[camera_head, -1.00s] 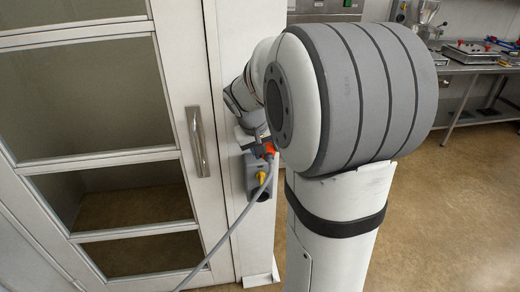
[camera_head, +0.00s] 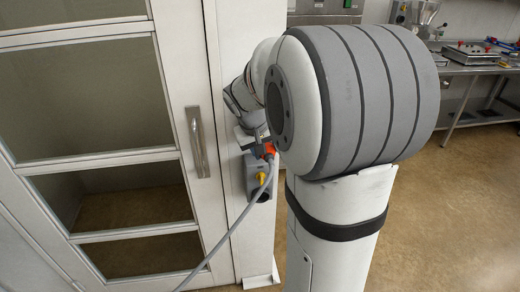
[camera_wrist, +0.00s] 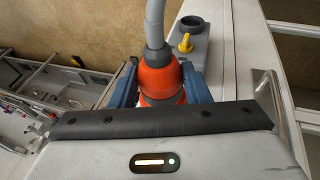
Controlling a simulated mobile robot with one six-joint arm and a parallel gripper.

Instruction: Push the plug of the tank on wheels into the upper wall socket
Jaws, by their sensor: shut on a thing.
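The orange plug (camera_wrist: 160,80) with its grey cable (camera_wrist: 154,25) is clasped between the two blue-grey fingers of my gripper (camera_wrist: 162,92). In the head view the orange plug (camera_head: 267,150) shows at the top of the grey wall socket box (camera_head: 254,168), beside my wrist. The socket box (camera_wrist: 206,50) is also in the wrist view, with a yellow knob (camera_wrist: 186,43) and a dark round lower socket (camera_wrist: 192,23). The upper socket is hidden behind the plug and gripper. I cannot tell how deep the plug sits in it. The tank is out of view.
The box is on a white post (camera_head: 256,240) beside a glazed door with a metal handle (camera_head: 197,142). The cable hangs down past the door's lower edge. A steel table (camera_head: 480,68) stands at the back right. The brown floor (camera_head: 450,200) between is clear.

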